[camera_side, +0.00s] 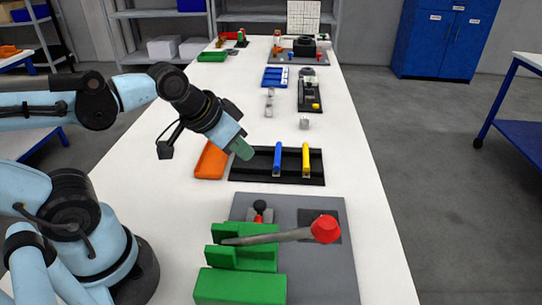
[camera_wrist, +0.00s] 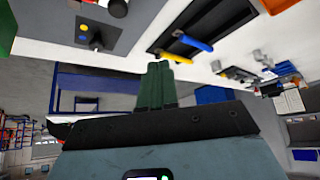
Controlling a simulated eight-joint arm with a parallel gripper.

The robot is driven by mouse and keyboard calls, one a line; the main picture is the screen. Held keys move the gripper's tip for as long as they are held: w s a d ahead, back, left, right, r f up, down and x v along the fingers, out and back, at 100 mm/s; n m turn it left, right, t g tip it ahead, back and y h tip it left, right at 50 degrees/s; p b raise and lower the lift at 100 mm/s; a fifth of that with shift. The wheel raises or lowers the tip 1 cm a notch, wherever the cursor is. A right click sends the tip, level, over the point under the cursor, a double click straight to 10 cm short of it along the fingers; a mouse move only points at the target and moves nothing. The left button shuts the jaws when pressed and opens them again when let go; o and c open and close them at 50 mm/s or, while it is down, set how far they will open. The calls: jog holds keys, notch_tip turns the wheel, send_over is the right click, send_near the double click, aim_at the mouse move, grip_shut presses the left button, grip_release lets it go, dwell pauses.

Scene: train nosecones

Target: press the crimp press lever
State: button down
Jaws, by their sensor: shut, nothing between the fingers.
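The crimp press is a green block-shaped body (camera_side: 243,258) on a grey base plate (camera_side: 320,272) at the near end of the white table in the side view. Its grey lever (camera_side: 270,238) lies nearly level, rising slightly rightward to a red knob (camera_side: 325,229). My gripper (camera_side: 243,150) has green fingers and hangs in the air beyond the press, apart from the lever. In the wrist view its fingers (camera_wrist: 157,85) are together and empty.
A black tray (camera_side: 240,174) with a blue handle (camera_side: 278,159) and a yellow handle (camera_side: 306,160) lies close to my gripper. A small black-tipped red part (camera_side: 260,211) stands behind the press. The table's right strip is clear.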

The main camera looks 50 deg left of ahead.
jog(key=shift+s+a+f, duration=0.1)
jog(key=shift+a+f, duration=0.3)
jog(key=shift+a, duration=0.15)
jog(key=shift+d, duration=0.1)
jog(key=s+d+r+m+g, duration=0.2)
jog(key=s+d+r+m, duration=0.1)
jog(key=d+r, duration=0.8)
jog(key=s+d+r+m+g+h, duration=0.1)
jog(key=s+d+r+m+g, duration=0.2)
jog(key=d+r, duration=0.7)
jog(key=d+m, duration=0.1)
jog(key=m, duration=0.1)
jog(key=shift+r+m+g+h, duration=0.3)
jog(key=shift+r, duration=0.1)
jog(key=shift+f, duration=0.15)
